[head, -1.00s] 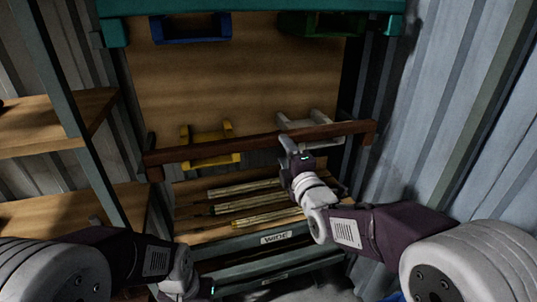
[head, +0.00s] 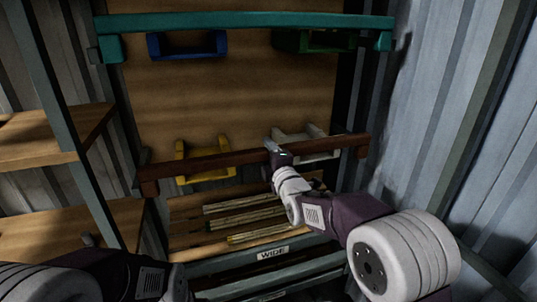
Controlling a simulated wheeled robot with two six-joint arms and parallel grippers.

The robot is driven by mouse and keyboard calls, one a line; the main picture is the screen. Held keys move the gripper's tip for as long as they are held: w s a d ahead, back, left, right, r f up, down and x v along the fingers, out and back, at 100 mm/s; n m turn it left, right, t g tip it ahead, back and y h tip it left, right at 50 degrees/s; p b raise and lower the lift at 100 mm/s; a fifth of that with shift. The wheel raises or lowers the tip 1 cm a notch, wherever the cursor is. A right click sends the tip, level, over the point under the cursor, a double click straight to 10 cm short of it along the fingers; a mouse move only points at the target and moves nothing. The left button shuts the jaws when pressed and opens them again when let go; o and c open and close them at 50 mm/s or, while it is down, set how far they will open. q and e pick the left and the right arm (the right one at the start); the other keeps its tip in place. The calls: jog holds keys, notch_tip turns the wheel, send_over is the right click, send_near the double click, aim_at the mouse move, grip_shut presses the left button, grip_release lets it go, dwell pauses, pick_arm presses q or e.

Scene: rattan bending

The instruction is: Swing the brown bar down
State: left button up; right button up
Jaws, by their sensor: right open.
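The brown bar (head: 218,163) runs across the lower part of the rack in the head view. It slopes slightly up to the right and passes in front of the yellow bracket (head: 204,177) and the pale grey bracket (head: 309,143). My right gripper (head: 271,148) is open at the bar, a little right of its middle, with its tips at the bar's upper edge. I cannot tell whether the fingers touch the bar. My left arm shows at the bottom left, but its gripper is cut off by the lower picture edge.
A teal bar (head: 250,21) spans the top, near a blue bracket (head: 187,45) and a green bracket (head: 315,41). Several rattan poles (head: 245,218) lie below the brown bar, above a rail marked WIDE (head: 272,254). Wooden shelves (head: 50,137) stand left; a corrugated wall (head: 440,130) is right.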

grip_shut()
jog(key=shift+f, duration=0.1)
dwell(1.2)
